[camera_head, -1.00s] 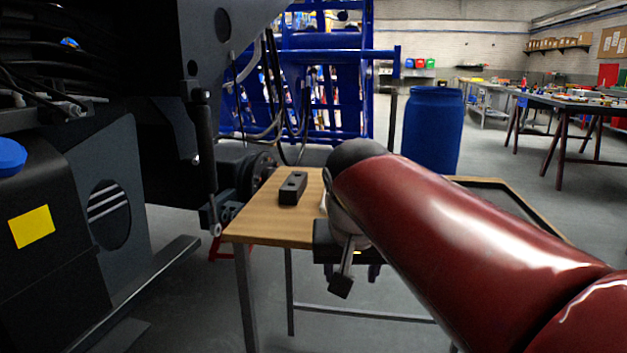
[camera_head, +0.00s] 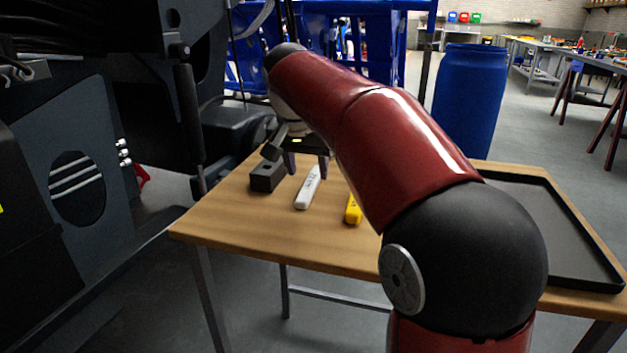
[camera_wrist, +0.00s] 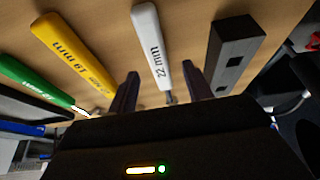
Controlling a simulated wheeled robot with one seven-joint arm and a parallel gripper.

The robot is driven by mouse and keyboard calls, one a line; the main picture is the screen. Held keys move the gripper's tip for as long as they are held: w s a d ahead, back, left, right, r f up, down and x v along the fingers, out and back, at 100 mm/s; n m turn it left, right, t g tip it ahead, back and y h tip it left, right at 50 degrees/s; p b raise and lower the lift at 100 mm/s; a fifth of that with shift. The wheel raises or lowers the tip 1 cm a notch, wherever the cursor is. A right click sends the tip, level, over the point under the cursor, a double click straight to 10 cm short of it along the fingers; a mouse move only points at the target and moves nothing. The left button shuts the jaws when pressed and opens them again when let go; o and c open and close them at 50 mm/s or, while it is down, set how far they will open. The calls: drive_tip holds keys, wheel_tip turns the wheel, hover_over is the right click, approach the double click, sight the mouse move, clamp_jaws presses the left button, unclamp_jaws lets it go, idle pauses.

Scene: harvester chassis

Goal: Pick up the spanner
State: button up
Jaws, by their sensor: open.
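Spanners with coloured handles lie on the wooden table. The white one, marked 22 mm (camera_wrist: 152,45), also shows in the head view (camera_head: 307,192). A yellow one, marked 19 mm (camera_wrist: 70,50), lies to its left in the wrist view and also shows in the head view (camera_head: 353,211). A green one (camera_wrist: 40,82) shows only in the wrist view. My gripper (camera_wrist: 160,70) is open and empty, its fingers appearing either side of the white handle's lower part; contact cannot be told. It also shows in the head view (camera_head: 307,169). The spanners' metal ends are largely hidden.
A dark block with holes (camera_head: 267,178) sits close left of my gripper. A black tray (camera_head: 612,284) lies on the table's right. Dark machinery (camera_head: 90,150) stands left, and a blue barrel (camera_head: 468,100) behind. The wooden table's front (camera_head: 270,232) is clear.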

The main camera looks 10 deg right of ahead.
sight(311, 180)
drive_tip(key=shift+d+x, duration=0.2)
drive_tip(key=shift+x, duration=1.9)
drive_tip(key=shift+w, duration=0.1)
drive_tip(key=shift+c, duration=0.3)
clamp_jaws()
